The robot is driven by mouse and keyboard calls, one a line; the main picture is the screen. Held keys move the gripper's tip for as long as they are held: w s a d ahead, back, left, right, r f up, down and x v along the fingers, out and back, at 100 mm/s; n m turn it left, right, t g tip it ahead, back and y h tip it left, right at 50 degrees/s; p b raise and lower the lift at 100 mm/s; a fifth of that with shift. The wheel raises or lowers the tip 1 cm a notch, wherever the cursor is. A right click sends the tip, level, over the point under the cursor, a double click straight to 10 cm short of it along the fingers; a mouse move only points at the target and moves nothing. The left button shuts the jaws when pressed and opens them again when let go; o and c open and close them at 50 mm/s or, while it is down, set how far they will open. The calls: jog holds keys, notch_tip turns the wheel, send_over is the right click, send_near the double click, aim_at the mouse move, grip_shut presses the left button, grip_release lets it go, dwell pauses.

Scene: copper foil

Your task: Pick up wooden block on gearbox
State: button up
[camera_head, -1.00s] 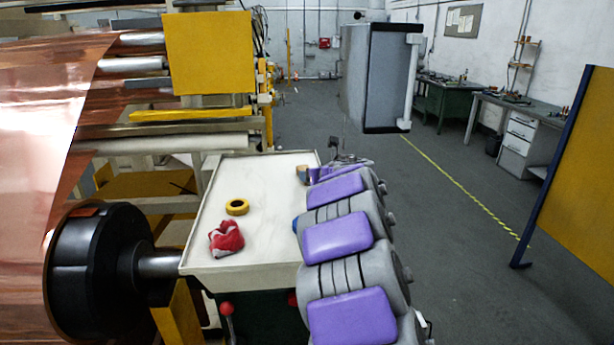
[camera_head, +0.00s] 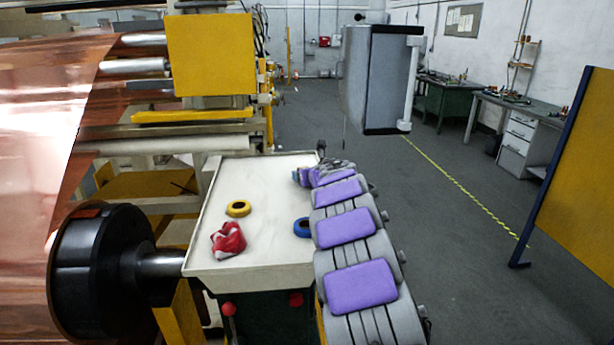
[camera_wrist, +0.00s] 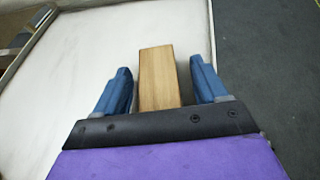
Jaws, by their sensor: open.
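The wooden block (camera_wrist: 159,78) lies on the white top of the gearbox (camera_wrist: 65,95) in the wrist view. My gripper (camera_wrist: 161,80) is open, with one blue finger on each side of the block's near part. Gaps show between the block and both fingers. In the head view, my arm reaches along the right side of the gearbox top (camera_head: 262,190), and the block is hidden behind the arm's far end.
A yellow tape roll (camera_head: 238,208), a red and white cloth (camera_head: 228,239) and a blue roll (camera_head: 302,228) sit on the gearbox top. A large black roller end (camera_head: 100,270) stands to the left. Open floor lies to the right.

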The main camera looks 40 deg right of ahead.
jog(key=c, duration=1.2)
